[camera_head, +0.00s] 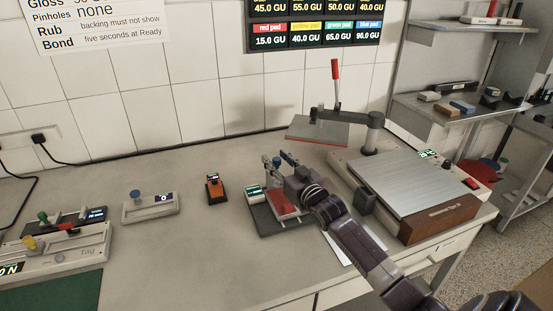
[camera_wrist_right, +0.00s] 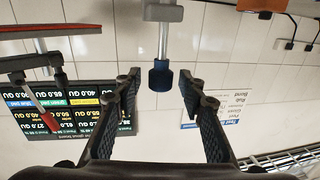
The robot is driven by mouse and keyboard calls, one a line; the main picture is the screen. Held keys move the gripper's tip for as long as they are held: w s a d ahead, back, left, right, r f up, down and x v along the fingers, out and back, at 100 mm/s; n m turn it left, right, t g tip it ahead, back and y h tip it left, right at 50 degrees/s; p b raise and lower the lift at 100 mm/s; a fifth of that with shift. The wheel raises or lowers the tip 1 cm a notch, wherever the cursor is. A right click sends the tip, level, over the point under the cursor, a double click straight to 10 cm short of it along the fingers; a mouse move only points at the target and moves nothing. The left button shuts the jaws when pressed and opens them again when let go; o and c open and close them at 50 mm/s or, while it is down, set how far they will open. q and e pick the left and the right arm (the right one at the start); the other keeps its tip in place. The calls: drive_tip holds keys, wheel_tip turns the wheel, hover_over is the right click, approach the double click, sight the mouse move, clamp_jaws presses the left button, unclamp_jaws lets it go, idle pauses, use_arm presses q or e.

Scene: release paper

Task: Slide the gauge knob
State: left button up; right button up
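A small gauge stands on a dark base (camera_head: 268,228) with a red pad (camera_head: 284,203) and a lit green display (camera_head: 254,190). A blue knob (camera_head: 276,162) rises at its back; in the wrist view the blue knob (camera_wrist_right: 161,76) sits on a metal rod below a grey block (camera_wrist_right: 163,12), in an upside-down picture. My right gripper (camera_head: 281,162) is over the gauge. In the wrist view its fingers (camera_wrist_right: 161,88) are spread with the knob between them in the picture and visible gaps on both sides. The gripper covers part of the gauge. My left gripper is out of view.
A press with a red-handled lever (camera_head: 336,80) and metal plate (camera_head: 410,184) stands right of the gauge. An orange device (camera_head: 215,190), a pale block with another blue knob (camera_head: 136,196), and a Tag device (camera_head: 60,258) are left. Bare bench lies between them.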

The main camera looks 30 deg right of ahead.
clamp_jaws()
idle(0.3)
wheel_tip(320, 180, down, 3)
drive_tip(key=shift+r+b, duration=0.1)
drive_tip(key=shift+b, duration=0.65)
drive_tip(key=shift+r, duration=0.1)
unclamp_jaws()
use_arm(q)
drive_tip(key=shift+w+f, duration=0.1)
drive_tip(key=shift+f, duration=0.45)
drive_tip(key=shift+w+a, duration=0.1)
